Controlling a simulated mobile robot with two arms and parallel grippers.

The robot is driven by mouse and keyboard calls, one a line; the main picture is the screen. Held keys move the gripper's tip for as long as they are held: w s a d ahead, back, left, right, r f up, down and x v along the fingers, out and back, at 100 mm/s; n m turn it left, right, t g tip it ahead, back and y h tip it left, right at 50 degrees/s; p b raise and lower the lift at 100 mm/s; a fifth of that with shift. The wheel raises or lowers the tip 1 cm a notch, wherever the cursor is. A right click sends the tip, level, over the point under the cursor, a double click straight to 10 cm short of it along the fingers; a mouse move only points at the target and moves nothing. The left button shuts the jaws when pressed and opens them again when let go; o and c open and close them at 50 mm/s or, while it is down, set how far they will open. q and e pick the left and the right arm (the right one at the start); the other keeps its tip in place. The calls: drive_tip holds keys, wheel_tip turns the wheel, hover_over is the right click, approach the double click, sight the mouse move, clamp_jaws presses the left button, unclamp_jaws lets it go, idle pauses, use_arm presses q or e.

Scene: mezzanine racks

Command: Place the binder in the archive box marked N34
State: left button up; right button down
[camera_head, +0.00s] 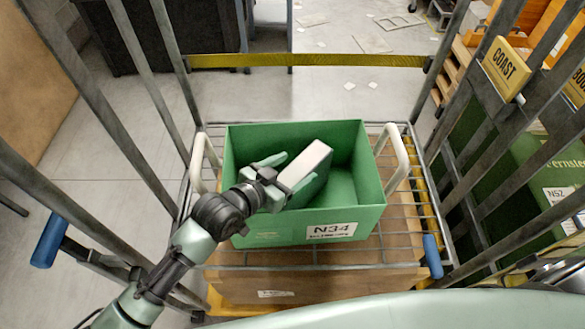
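The archive box (262,232) is green and open-topped, with a white label reading N34 (331,231) on its near side. It stands on a wire shelf inside a barred cage cart. The binder (306,166), a block with a pale narrow face and a green-grey side, is inside the box walls, tilted. My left gripper (279,178) reaches over the box's left side. How the binder's lower edge rests is hidden. My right gripper is not in view.
White curved handles (397,160) stand at both sides of the box. Grey cage bars and a yellow rail (305,61) surround it. A cardboard box (310,285) sits below. At right are a yellow COAST sign (506,68) and a green container labelled N52 (558,195).

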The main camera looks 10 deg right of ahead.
use_arm(q)
drive_tip(key=shift+s+a+f, duration=0.1)
drive_tip(key=shift+s+f, duration=0.1)
drive_tip(key=shift+f, duration=0.25)
drive_tip(key=shift+s+a+f, duration=0.1)
drive_tip(key=shift+s+f, duration=0.05)
drive_tip(key=shift+f, duration=0.25)
drive_tip(key=shift+r+p, duration=0.3)
drive_tip(key=shift+r, duration=0.15)
drive_tip(key=shift+s+a+r, duration=0.1)
drive_tip(key=shift+a, duration=0.15)
drive_tip(key=r+b+v, duration=0.1)
drive_tip(key=v, duration=1)
drive_tip(key=shift+r, duration=0.25)
